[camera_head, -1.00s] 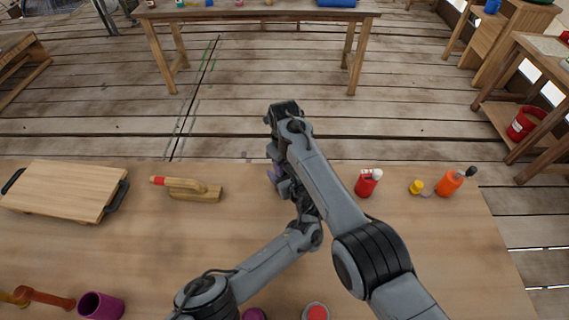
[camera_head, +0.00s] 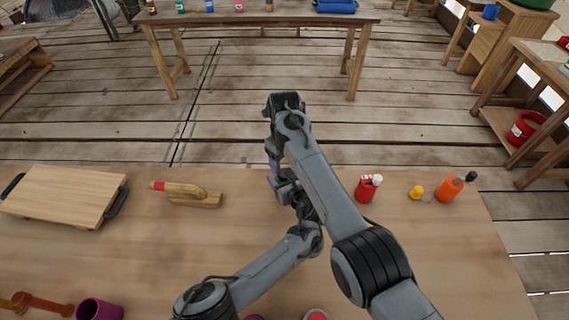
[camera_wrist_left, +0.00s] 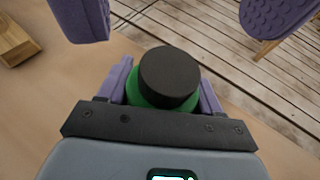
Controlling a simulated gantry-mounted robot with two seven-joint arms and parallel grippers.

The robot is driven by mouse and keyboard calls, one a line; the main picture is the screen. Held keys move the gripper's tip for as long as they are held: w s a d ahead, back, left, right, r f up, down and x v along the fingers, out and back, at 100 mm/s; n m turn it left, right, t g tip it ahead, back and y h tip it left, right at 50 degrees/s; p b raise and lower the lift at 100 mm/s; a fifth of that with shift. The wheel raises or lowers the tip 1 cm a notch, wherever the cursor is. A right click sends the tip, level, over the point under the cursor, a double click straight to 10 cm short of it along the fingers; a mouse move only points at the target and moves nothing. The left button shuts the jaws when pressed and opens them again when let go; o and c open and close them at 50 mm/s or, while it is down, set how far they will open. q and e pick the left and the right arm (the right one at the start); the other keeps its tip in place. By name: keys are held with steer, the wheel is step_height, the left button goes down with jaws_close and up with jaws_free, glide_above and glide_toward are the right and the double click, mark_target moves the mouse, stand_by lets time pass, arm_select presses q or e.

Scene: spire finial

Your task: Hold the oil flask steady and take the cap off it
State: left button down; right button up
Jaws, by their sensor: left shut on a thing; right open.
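The oil flask (camera_wrist_left: 145,97) is green with a broad black cap (camera_wrist_left: 170,78) in the left wrist view. My left gripper (camera_head: 276,184) is shut on the flask, with a purple finger on each side just below the cap. The cap sits on top of the flask. My right gripper (camera_head: 275,164) points down above the left one in the head view. It is open, and its two purple fingers show wide apart at the top of the left wrist view, clear of the cap. In the head view the arms and grippers hide the flask.
A wooden clamp-like tool (camera_head: 187,194) and a board with dark handles (camera_head: 62,195) lie to the left. A red bottle (camera_head: 366,190), a yellow piece (camera_head: 416,192) and an orange bottle (camera_head: 449,188) stand to the right. A purple cup (camera_head: 98,309) is at the front left.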

arm_select(q)
steer(key=shift+c, duration=0.5)
jaws_free()
steer(key=shift+s+d+r, duration=0.1)
steer(key=shift+s+r, duration=0.1)
arm_select(e)
steer(key=shift+r, duration=0.2)
step_height(320, 180, up, 5)
steer(key=p, duration=0.5)
steer(key=shift+r+p, duration=0.2)
steer(key=shift+p, duration=0.2)
arm_select(q)
steer(key=v, duration=1)
steer(key=shift+s+p, duration=0.2)
steer(key=shift+p, duration=0.15)
arm_select(e)
steer(key=o, duration=0.5)
steer(key=shift+r, duration=0.3)
